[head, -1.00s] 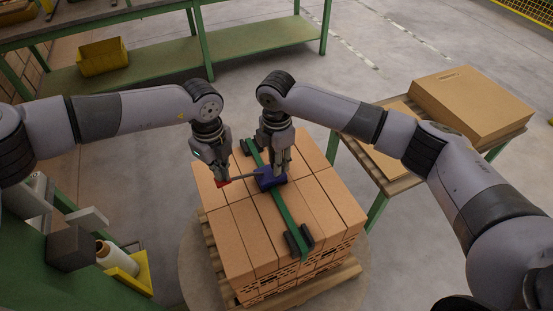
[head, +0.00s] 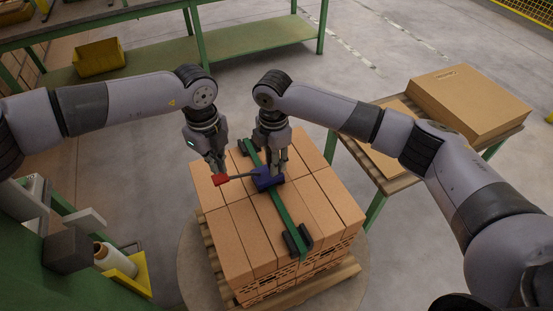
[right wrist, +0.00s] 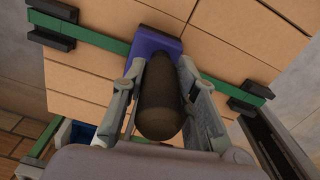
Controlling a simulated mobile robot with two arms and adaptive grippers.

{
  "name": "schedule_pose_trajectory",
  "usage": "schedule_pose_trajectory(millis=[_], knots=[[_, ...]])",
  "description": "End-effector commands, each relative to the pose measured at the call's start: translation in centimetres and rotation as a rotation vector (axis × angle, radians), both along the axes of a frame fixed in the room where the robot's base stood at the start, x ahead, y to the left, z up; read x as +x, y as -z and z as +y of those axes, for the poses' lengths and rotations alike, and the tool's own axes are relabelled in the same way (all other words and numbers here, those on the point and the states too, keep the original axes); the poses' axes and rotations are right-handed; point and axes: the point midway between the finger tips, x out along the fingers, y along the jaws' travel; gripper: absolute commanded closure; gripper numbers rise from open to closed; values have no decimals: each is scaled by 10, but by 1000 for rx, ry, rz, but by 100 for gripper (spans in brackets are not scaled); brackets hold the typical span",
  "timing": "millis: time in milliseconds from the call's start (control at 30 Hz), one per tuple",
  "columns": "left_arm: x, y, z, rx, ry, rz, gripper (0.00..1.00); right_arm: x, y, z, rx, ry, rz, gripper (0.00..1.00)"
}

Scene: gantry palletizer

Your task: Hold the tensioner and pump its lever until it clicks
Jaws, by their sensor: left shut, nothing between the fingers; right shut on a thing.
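The blue tensioner (head: 265,180) sits on the green strap (head: 283,205) across the top of the brick stack. Its thin grey lever (head: 241,176) points left and ends in a red grip (head: 220,180). My right gripper (head: 276,170) is shut on the tensioner's dark rounded handle, which shows between its fingers in the right wrist view (right wrist: 160,105). My left gripper (head: 217,168) is shut and empty, right at the red grip and just behind it; I cannot tell whether they touch.
The brick stack (head: 235,235) stands on a wooden pallet (head: 305,285). Black corner pieces (head: 298,240) sit under the strap. A side table with cardboard boxes (head: 470,100) is at right. A green bench with a yellow bin (head: 98,58) is at back left.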

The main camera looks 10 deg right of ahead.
Motion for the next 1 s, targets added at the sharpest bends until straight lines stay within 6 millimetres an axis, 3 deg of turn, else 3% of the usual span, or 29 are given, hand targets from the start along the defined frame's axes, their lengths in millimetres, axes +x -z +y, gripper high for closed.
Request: schedule_pose_trajectory(millis=[533, 1000], knots=[[2, -3, 3, 2, -6, -1, 100, 2, 1, -4, -7, 6, -5, 100], [1, -49, 2, 3, -3, -2, 100, 1, 2, -2, -5, 4, -4, 100]])
